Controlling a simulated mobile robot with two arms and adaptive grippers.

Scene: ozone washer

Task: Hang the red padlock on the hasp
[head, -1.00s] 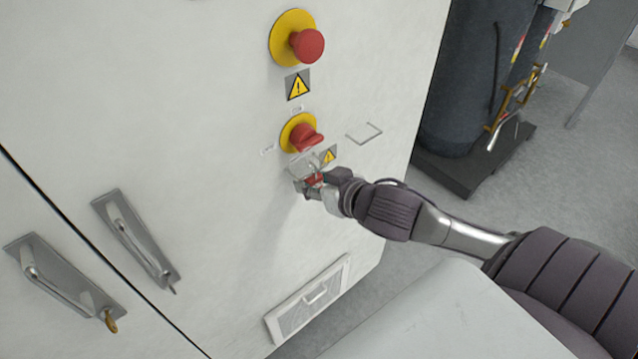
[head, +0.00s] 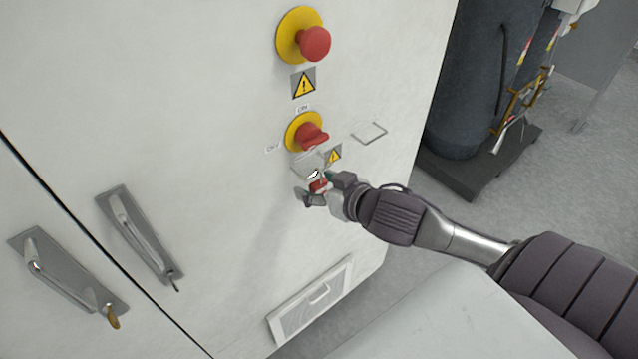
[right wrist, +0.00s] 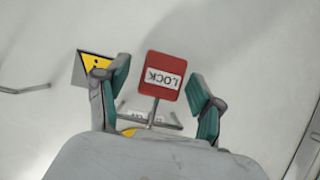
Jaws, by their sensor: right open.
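The red padlock (right wrist: 165,76), with a white LOCK label, is between the fingers of my right gripper (right wrist: 158,72) in the right wrist view. The fingers are open, with a gap on both sides of its body. Its shackle runs to the metal hasp bar (right wrist: 152,123); it looks hooked there, but the exact contact is too small to tell. In the head view the padlock (head: 319,186) shows small and partly covered by my right gripper (head: 317,187), just below the hasp (head: 306,163) and the red rotary switch (head: 308,136). My left gripper is not in view.
A red emergency button (head: 314,43) sits above on the white cabinet (head: 190,90). A wire bracket (head: 370,132) sticks out right of the switch. Door handles (head: 140,235) are at the left, a vent (head: 310,302) below. A dark tank (head: 475,80) stands beyond the cabinet.

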